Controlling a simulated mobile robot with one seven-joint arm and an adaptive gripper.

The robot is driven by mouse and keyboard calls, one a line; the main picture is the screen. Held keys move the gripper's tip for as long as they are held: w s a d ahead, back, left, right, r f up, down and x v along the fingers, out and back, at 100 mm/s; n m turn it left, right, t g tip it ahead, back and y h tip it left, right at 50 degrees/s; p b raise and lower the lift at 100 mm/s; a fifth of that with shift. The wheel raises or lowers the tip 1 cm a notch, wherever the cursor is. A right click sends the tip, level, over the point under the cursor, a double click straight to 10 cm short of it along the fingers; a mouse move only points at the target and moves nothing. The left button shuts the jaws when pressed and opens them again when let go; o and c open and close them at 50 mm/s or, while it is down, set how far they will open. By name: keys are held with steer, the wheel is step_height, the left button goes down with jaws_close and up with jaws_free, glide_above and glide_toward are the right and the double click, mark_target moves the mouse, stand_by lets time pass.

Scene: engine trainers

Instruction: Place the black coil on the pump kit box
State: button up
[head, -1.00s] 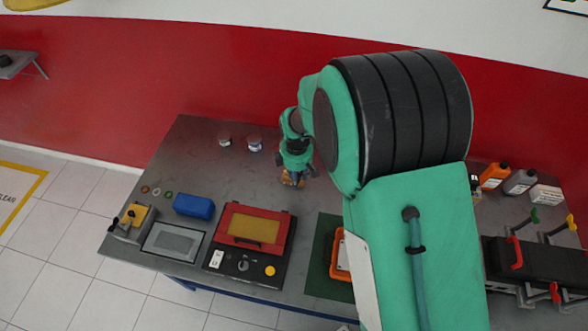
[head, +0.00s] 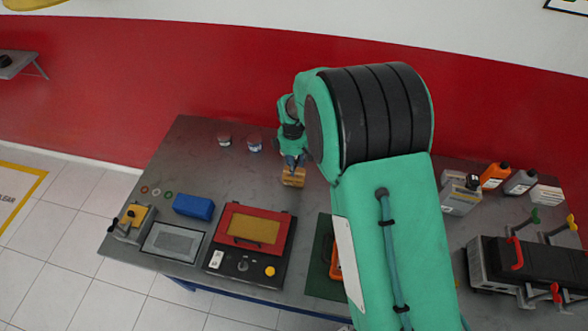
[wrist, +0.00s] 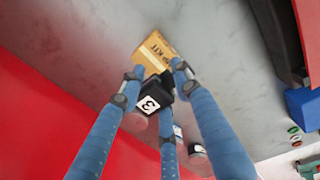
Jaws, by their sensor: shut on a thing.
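The black coil (wrist: 154,98), a dark block with a white label marked 3, is between the blue fingers of my gripper (wrist: 158,78) in the wrist view. My gripper is shut on it. The pump kit box (wrist: 153,52) is a small brown carton with dark lettering, just beyond the fingertips. In the head view the box (head: 293,177) stands on the grey bench, with my gripper (head: 291,162) right above its back edge. The coil is not clearly visible there. I cannot tell whether the coil touches the box.
Two small jars (head: 254,145) stand behind and left of the box on the bench (head: 240,178). A blue box (head: 193,206) and a red-lidded tester (head: 252,226) lie left and in front. Bottles (head: 494,176) stand at right. My arm hides part of the bench.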

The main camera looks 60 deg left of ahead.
steer(key=shift+f, duration=1.65)
steer(key=shift+f, duration=0.1)
steer(key=o, duration=1.2)
steer(key=shift+o, duration=0.2)
steer(key=r, duration=1.2)
steer(key=shift+s+d+r+p, duration=0.1)
steer(key=shift+s+d+p, duration=0.1)
steer(key=shift+p, duration=0.1)
